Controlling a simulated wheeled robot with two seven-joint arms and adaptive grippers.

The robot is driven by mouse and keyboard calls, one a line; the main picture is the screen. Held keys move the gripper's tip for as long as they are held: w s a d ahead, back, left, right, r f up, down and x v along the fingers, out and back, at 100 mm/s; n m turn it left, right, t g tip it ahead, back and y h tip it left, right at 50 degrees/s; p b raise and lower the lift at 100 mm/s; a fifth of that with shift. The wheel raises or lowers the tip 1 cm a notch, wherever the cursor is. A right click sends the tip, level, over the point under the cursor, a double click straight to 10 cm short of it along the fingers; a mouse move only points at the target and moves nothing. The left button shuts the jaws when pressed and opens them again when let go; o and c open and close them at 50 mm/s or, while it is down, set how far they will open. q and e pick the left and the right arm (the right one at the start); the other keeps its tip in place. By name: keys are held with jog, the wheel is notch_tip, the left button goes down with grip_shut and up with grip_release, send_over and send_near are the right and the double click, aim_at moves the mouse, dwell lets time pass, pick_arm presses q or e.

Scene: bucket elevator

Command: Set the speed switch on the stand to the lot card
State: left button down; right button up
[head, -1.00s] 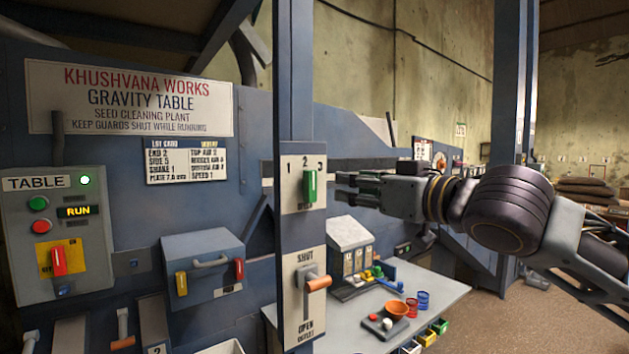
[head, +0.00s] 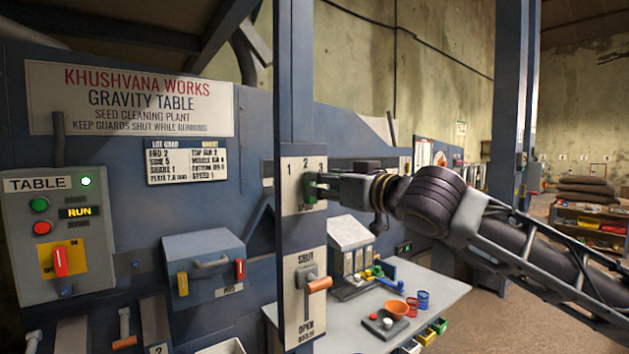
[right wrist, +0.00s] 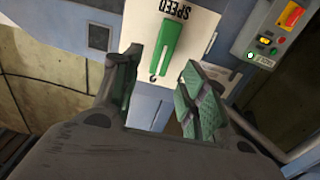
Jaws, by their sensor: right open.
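The speed switch is a green lever (head: 308,184) on a white plate (head: 291,200) marked 1, 2, 3 on the blue stand. My right gripper (head: 318,188) is open at the plate and hides most of the lever in the head view. In the right wrist view the green lever (right wrist: 165,46) shows ahead of the gap between the spread fingers of my right gripper (right wrist: 160,95), with the word SPEED upside down above it. I cannot tell whether a finger touches it. The lot card (head: 187,161) on the blue machine reads SPEED 1. My left gripper is not in view.
Below the switch is a SHUT/OPEN outlet lever (head: 318,285) with an orange handle. A grey table control box (head: 58,235) is at the left. A bench (head: 440,288) with an orange bowl (head: 397,308) and small cups stands behind the stand at the right.

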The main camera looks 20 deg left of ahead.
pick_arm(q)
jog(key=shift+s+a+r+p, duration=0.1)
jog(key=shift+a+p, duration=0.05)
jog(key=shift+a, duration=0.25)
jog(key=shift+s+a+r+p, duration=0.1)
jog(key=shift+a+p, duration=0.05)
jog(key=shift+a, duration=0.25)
pick_arm(e)
jog(key=x, duration=0.5)
jog(key=shift+c, duration=1)
jog(key=c, duration=0.5)
jog(key=shift+c, duration=1.1)
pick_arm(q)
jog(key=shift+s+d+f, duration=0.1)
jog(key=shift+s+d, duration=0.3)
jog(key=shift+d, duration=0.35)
pick_arm(e)
grip_shut()
